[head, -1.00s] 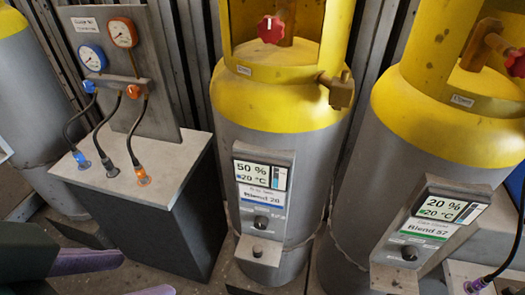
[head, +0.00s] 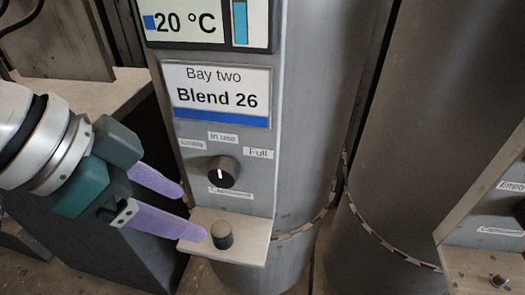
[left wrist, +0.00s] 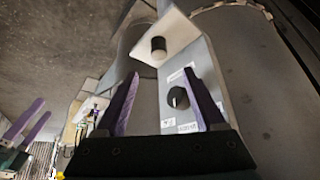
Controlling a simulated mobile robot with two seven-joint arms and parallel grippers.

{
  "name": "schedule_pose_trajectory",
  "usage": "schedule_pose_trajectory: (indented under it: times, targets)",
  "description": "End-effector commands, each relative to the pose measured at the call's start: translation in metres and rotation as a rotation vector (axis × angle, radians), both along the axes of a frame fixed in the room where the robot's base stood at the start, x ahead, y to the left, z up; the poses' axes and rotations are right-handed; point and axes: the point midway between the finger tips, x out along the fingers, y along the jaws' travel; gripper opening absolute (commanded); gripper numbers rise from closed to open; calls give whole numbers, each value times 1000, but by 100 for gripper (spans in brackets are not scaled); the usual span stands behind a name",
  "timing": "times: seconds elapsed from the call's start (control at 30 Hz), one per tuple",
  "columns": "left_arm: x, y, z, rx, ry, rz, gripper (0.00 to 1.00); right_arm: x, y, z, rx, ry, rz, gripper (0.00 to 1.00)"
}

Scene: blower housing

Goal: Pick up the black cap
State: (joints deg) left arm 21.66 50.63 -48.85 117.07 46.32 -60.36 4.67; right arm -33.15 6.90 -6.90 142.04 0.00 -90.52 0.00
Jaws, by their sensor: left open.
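The black cap (head: 222,236) stands upright on a small pale ledge (head: 250,252) at the foot of the Blend 26 panel. It also shows in the left wrist view (left wrist: 159,46), beyond the fingertips. My left gripper (head: 193,214) is open and empty, its purple fingers pointing at the ledge from the left. One fingertip overlaps the ledge's left edge in the picture, just short of the cap. In the left wrist view the cap appears between the lines of the two fingers (left wrist: 160,73). Purple fingers of my right gripper (left wrist: 36,118) show small at the left edge; their opening is unclear.
A black knob (head: 222,172) on the panel sits just above the ledge. A grey cylinder (head: 325,120) stands behind the panel. Another panel with its own cap (head: 498,280) is at the lower right. A dark cabinet (head: 130,250) stands at the left, behind my gripper.

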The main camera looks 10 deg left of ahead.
Motion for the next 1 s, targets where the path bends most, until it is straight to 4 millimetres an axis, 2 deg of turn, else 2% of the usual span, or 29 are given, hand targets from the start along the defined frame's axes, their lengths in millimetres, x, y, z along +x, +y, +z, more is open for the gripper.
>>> schedule_pose_trajectory:
  times: [0.2,0.43,0.6,0.7,1.0]
  targets:
    - [11,-11,-30,-1,2,1,71,0,0,-15,0,0,0,100]
    - [18,-19,-49,0,0,1,71,0,0,-24,0,0,0,100]
    - [27,-29,-75,-1,1,0,71,0,0,-38,0,0,0,100]
    - [31,-33,-84,0,0,0,71,0,0,-42,0,1,0,100]
    - [33,-34,-86,1,0,-1,70,-1,0,-42,0,1,0,100]
